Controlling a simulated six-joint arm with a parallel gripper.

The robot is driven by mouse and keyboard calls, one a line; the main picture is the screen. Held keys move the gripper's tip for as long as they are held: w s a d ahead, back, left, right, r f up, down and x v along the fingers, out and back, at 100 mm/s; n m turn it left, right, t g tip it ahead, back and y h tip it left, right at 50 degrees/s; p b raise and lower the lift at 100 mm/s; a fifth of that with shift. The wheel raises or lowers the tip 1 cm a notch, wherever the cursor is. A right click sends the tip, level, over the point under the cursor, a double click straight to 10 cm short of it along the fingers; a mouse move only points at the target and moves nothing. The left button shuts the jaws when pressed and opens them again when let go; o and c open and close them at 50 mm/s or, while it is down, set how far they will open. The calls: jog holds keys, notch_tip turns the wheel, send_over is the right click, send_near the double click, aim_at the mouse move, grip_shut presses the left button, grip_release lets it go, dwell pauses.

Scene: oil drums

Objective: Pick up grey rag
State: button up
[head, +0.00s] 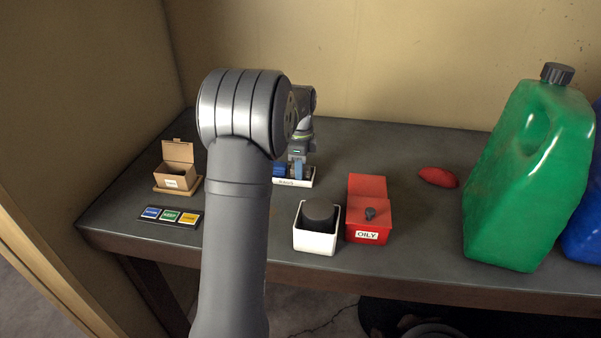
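I cannot make out a grey rag in the head view. A small white tray (293,183), with a label that seems to read RAGS, stands behind my arm near the middle of the table. Something blue (279,170) shows at its left side. My gripper (298,168) points down at this tray, small and partly behind my arm. Its fingers are too small to tell whether they are open or hold anything. Much of the tray's inside is hidden by the gripper and arm.
An open cardboard box (178,165) and a three-colour panel (170,216) lie left.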

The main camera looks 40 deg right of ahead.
jog(key=shift+f, duration=0.4)
jog(key=shift+c, duration=0.3)
jog(key=c, duration=0.5)
jog(key=shift+c, duration=0.2)
jog(key=shift+r, duration=0.5)
jog(key=r, duration=0.2)
jog(key=s+r, duration=0.1)
jog(key=shift+d+r, duration=0.2)
jog(key=shift+r, duration=0.2)
jog(key=s+d+r, duration=0.2)
jog(key=s+r, duration=0.4)
jog(key=s, duration=0.4)
jog(key=shift+s+d, duration=0.15)
jog(key=shift+d, duration=0.2)
